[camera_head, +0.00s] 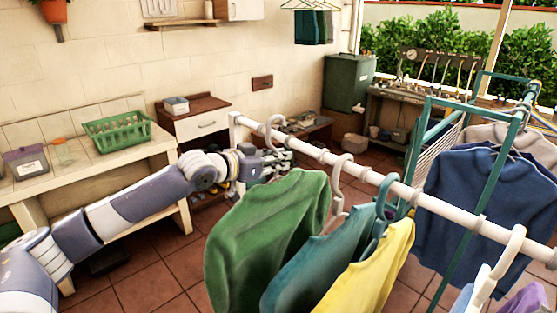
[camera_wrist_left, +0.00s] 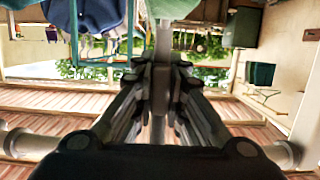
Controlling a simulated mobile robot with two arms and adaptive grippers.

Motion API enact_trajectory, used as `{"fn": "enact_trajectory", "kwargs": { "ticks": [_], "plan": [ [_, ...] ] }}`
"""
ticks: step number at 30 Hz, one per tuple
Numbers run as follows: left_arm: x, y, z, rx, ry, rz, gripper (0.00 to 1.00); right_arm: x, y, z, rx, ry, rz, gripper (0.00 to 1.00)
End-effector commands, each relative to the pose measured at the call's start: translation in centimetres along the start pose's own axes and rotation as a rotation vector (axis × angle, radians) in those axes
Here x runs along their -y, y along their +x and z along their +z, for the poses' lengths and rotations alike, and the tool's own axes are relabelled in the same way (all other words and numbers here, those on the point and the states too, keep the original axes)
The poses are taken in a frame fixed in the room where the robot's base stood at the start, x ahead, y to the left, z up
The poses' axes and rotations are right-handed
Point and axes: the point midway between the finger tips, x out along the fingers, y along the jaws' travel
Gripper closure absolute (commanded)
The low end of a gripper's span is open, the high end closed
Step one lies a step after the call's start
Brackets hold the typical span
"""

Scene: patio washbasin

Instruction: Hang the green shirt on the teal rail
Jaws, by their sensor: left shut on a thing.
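The green shirt (camera_head: 270,235) hangs below the white rail (camera_head: 310,152) at its left end. A pale hanger hook (camera_head: 271,130) above it reaches up around the white rail. My left gripper (camera_head: 277,162) is at this hook, just under the rail, and is shut on the hanger. In the left wrist view, a pale upright hanger stem (camera_wrist_left: 161,45) stands between the fingers, with green cloth (camera_wrist_left: 174,8) at the top edge. The teal rail (camera_head: 470,107) belongs to a teal rack at the right. My right gripper is not in view.
A teal shirt (camera_head: 310,262) and a yellow shirt (camera_head: 372,275) hang close beside the green one. A navy shirt (camera_head: 475,195) hangs by the teal rack. A counter with a green basket (camera_head: 117,132) stands left. The white rail crosses between my gripper and the rack.

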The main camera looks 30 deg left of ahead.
Motion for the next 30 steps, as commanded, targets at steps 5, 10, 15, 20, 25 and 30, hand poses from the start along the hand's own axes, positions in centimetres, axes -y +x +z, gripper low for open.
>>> {"fn": "enact_trajectory", "kwargs": {
  "ticks": [5,10,15,20,25,30],
  "plan": [
    [0.1,-0.9,0.2,0.000,0.002,-0.002,1.00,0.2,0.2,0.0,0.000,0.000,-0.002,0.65],
    [0.2,-3.5,0.8,0.002,0.006,-0.004,1.00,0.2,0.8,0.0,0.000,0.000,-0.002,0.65],
    [0.2,-6.2,1.4,0.001,0.006,-0.004,1.00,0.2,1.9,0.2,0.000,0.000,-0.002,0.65],
    [0.2,-8.5,1.8,0.001,0.006,-0.004,1.00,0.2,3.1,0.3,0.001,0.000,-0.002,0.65],
    [0.0,-9.8,1.7,-0.001,0.002,-0.001,1.00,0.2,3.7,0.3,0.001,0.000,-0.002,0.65],
    [0.0,-10.0,1.5,-0.002,0.001,0.001,1.00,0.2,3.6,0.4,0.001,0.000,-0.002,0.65]
  ]
}}
